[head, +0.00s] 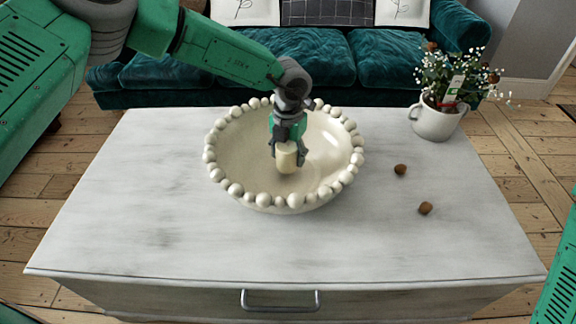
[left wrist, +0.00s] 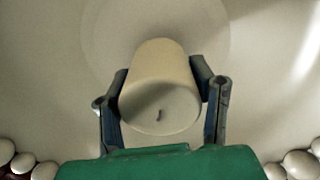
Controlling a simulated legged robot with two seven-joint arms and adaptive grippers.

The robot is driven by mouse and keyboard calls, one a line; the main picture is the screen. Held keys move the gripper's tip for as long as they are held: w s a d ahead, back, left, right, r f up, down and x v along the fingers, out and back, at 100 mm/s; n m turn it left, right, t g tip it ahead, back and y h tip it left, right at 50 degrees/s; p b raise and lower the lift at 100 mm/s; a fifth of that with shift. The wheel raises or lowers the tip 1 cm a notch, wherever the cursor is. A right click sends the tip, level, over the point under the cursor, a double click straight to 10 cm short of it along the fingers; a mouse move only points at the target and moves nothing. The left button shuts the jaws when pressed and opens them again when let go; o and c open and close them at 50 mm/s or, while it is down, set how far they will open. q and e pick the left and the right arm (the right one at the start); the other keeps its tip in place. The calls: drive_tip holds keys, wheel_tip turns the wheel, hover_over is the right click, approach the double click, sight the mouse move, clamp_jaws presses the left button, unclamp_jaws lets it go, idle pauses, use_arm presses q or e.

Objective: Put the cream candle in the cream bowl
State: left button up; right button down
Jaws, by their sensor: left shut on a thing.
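The cream bowl (head: 330,150), with a rim of round beads, stands on the pale table. The cream candle (head: 286,160) is upright between the fingers of my left gripper (head: 288,150), which is shut on it. The candle is inside the bowl's outline, over its inner floor. I cannot tell whether its base touches the bowl. In the left wrist view, the candle (left wrist: 160,90) shows its wick end, with a finger on each side, and the bowl (left wrist: 60,60) fills the background. My right gripper is not in view; a green part of mine shows at the lower right edge.
A white mug with a flowering plant (head: 437,120) stands at the table's back right. Two small brown nuts (head: 400,169) lie right of the bowl. The table's (head: 130,200) left side and front are clear. A teal sofa (head: 330,62) is behind it.

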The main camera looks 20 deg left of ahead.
sight(284, 162)
use_arm(q)
drive_tip(key=f, duration=0.1)
drive_tip(key=f+b, duration=0.1)
drive_tip(key=f, duration=0.1)
drive_tip(key=shift+a+f, duration=0.1)
drive_tip(key=shift+a, duration=0.6)
drive_tip(key=shift+c, duration=0.5)
drive_tip(key=o, duration=1.4)
drive_tip(key=shift+d, duration=0.45)
drive_tip(key=shift+a+r, duration=0.15)
drive_tip(key=shift+r, duration=0.2)
wheel_tip(284, 162, up, 11)
drive_tip(key=p, duration=0.4)
drive_tip(key=shift+f, duration=0.2)
drive_tip(key=shift+r+p, duration=0.4)
drive_tip(key=shift+r, duration=0.1)
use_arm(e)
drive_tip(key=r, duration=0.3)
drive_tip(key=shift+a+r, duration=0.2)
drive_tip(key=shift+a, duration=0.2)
